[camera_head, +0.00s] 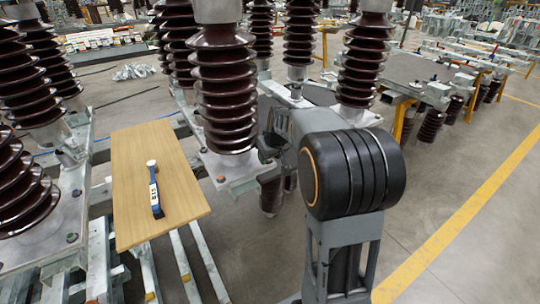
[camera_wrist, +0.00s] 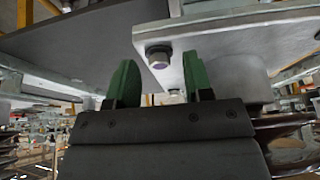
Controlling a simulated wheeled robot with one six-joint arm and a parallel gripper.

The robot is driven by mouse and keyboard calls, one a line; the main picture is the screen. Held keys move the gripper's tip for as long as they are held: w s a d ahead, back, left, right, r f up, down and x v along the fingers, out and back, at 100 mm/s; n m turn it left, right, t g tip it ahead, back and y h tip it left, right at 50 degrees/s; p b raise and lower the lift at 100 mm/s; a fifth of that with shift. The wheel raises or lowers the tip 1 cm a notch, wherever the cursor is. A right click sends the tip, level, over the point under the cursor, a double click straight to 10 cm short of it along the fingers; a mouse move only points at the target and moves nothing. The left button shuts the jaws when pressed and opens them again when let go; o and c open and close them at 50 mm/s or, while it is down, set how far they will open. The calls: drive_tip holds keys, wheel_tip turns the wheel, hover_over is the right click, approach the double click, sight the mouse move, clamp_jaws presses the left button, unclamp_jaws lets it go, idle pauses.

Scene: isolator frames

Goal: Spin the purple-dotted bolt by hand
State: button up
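In the wrist view a hex bolt (camera_wrist: 158,57) with a faint purple tint on its end hangs from the underside of a grey metal plate (camera_wrist: 215,50). My gripper (camera_wrist: 160,76) is below it, with its two green fingers apart and nothing held between them. The bolt appears between the fingers, nearer the right one; I cannot tell the remaining distance in depth. In the head view my arm covers most of the gripper, and this bolt cannot be made out with certainty.
A smaller bolt (camera_wrist: 174,93) shows farther back in the wrist view. Brown ribbed insulators (camera_head: 225,95) stand on metal frames close to my arm. A wooden board (camera_head: 130,190) with a blue-handled tool (camera_head: 155,195) lies at left.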

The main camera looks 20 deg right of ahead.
drive_tip(key=p+v, duration=0.1)
drive_tip(key=v, duration=1.2)
drive_tip(key=shift+r+p, duration=0.3)
drive_tip(key=shift+r, duration=0.1)
drive_tip(key=shift+s, duration=0.1)
